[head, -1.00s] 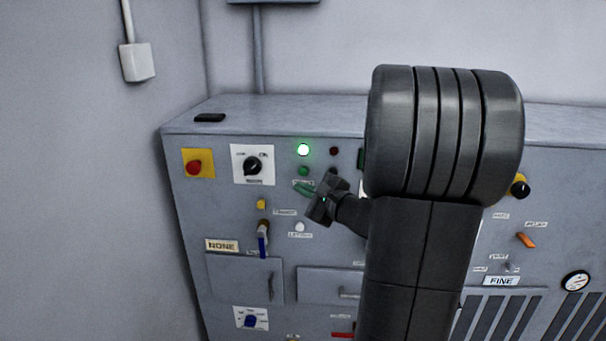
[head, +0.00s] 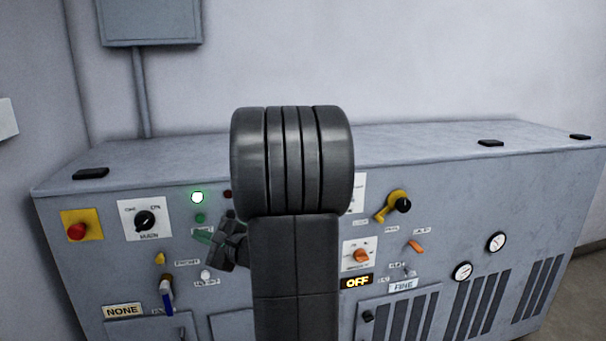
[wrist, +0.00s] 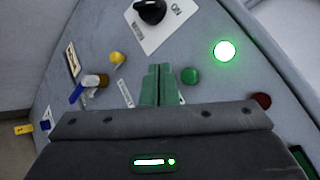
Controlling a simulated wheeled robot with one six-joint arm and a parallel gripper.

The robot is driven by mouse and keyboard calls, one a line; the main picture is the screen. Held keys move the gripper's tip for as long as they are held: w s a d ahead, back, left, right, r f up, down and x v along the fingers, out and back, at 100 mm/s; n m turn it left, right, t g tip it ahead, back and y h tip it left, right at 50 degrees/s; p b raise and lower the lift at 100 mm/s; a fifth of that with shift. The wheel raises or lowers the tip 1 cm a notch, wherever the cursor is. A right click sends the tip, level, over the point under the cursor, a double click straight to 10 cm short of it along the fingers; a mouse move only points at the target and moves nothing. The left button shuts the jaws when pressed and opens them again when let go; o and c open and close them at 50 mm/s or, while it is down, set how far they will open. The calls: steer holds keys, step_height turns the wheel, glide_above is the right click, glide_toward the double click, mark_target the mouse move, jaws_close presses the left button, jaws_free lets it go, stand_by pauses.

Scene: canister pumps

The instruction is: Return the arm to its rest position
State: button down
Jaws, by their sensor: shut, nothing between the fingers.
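My gripper (head: 204,236) shows left of my arm in the head view, in front of the panel of a grey cabinet (head: 300,170). In the wrist view its two green fingers (wrist: 158,85) are together and hold nothing. They point at the panel, beside a green button (wrist: 190,76); I cannot tell the gap to the panel. A lit green lamp (wrist: 224,51) is to the right of the fingers. It also shows in the head view (head: 197,197). My arm covers the middle of the panel.
The panel carries a red button on a yellow plate (head: 76,230), a black MAIN knob (head: 145,220), a blue-tipped lever (head: 167,298), a yellow handle (head: 385,211) and gauges (head: 496,242). A wall box (head: 150,20) hangs above.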

steer(key=shift+s+d+b, duration=0.15)
steer(key=shift+s+d, duration=0.05)
steer(key=shift+s, duration=0.55)
steer(key=shift+s+d+b, duration=0.1)
steer(key=shift+s+d, duration=0.05)
steer(key=shift+s, duration=0.6)
steer(key=shift+s+d+b, duration=0.15)
steer(key=shift+s+d, duration=0.05)
steer(key=shift+s, duration=0.55)
